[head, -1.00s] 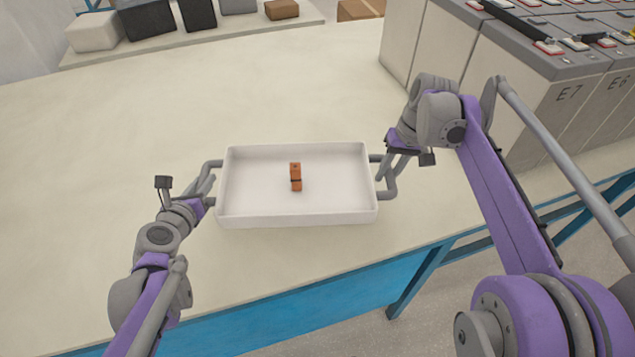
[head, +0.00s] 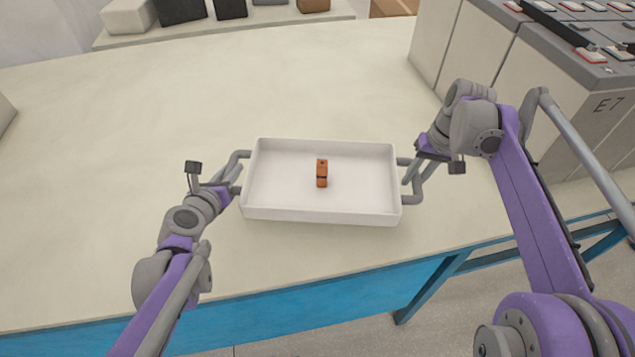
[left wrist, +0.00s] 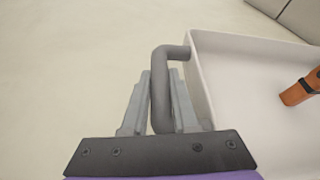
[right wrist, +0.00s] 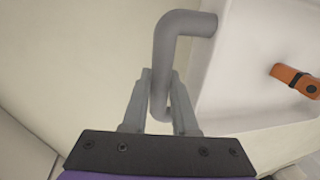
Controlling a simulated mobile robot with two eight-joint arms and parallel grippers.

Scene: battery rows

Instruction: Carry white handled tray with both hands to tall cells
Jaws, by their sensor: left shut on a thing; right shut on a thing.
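The white tray (head: 290,213) with grey handles is over the pale table in the head view, roughly level. A small orange object with a dark band (head: 322,173) stands or lies inside it, near the middle. My left gripper (head: 232,184) is shut on the left handle; in the left wrist view its fingers (left wrist: 160,105) sit on either side of the grey bar. My right gripper (head: 413,172) is shut on the right handle, whose bar also shows between the fingers in the right wrist view (right wrist: 160,105). Whether the tray touches the table is hard to tell.
Tall cells (head: 560,105), one marked E7, stand in rows at the right. A low platform (head: 230,27) with several dark and light blocks is at the back. The pale tabletop (head: 120,130) is clear on the left; its blue front edge (head: 300,313) is close.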

